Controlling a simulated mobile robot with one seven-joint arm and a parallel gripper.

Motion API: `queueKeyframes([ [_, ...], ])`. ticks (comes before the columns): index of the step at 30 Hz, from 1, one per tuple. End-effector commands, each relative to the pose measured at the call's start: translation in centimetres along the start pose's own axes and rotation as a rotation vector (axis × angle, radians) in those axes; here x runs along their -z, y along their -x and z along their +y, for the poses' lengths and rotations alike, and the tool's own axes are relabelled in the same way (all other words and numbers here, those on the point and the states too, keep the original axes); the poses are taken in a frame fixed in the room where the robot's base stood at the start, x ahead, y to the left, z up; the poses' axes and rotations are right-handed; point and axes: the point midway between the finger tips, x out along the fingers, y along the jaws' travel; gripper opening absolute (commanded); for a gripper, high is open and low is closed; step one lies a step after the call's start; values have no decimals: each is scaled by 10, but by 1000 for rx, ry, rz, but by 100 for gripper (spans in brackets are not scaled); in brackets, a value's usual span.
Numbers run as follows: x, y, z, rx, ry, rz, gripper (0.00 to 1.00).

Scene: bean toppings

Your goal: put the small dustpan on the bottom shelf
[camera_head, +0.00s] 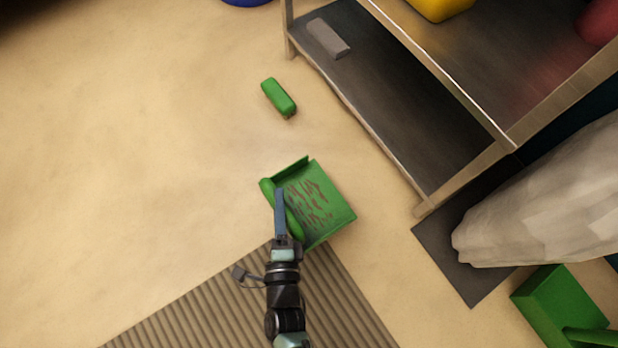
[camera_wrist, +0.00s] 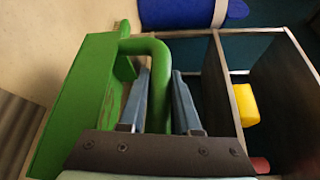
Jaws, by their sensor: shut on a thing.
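A green dustpan (camera_head: 325,195) with reddish-brown marks on its pan is in the middle of the head view, left of the shelf unit. My gripper (camera_head: 280,205) is shut on its handle. In the wrist view the dustpan (camera_wrist: 82,95) lies to the left, and its curved handle (camera_wrist: 158,65) passes between the fingers of my gripper (camera_wrist: 160,92). I cannot tell whether the pan touches the floor. The dark bottom shelf (camera_head: 390,110) is to the upper right and holds a small grey block (camera_head: 328,38) at its far end.
A ribbed mat (camera_head: 220,305) is below. A pale bag (camera_head: 550,195) and another green dustpan-like object (camera_head: 560,300) are at the right. The upper shelf bears a yellow object (camera_head: 440,8). Floor at left is clear.

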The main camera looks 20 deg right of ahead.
Motion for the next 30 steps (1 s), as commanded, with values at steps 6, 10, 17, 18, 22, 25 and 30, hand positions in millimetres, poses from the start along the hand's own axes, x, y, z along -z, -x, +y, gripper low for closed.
queueKeyframes([
  [6,3,-2,19,3,0,2,0],
  [10,6,-4,40,2,1,1,0],
  [17,12,-7,70,2,0,1,0],
  [18,12,-7,71,2,0,2,0],
  [22,14,-8,81,2,0,2,0],
  [25,16,-10,95,2,1,2,0],
  [30,18,-11,106,4,1,2,0],
])
